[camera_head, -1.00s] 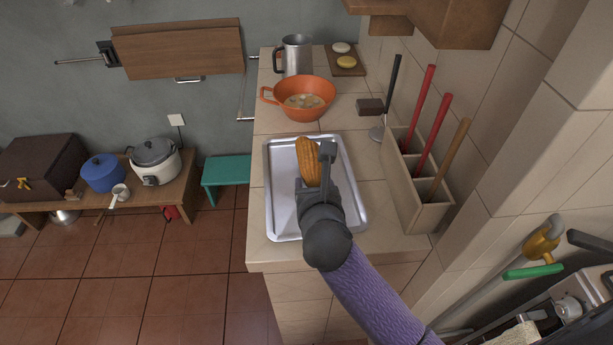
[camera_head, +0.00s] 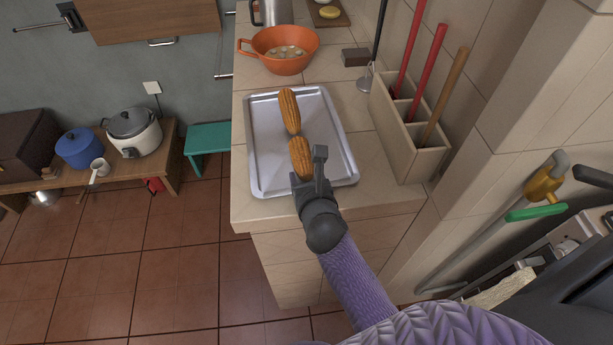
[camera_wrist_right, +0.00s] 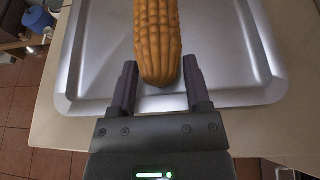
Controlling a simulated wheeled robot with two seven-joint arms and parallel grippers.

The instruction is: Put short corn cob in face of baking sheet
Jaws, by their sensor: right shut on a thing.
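The short corn cob (camera_head: 301,158) is between the fingers of my right gripper (camera_head: 308,172), which is shut on it. It is over the front part of the silver baking sheet (camera_head: 262,175); I cannot tell if it touches the sheet. A longer-looking corn cob (camera_head: 289,110) lies on the sheet just behind it. In the right wrist view, the held cob (camera_wrist_right: 158,45) points away from me, its near end between the two fingers and its far end cut off. The sheet's near rim (camera_wrist_right: 90,104) shows below. My left gripper is not in view.
An orange pan (camera_head: 283,62) stands behind the sheet. A wooden utensil box (camera_head: 412,150) with long handles stands at its right by the tiled wall. A strip of bare counter (camera_head: 270,212) lies in front of the sheet, ending at the front edge.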

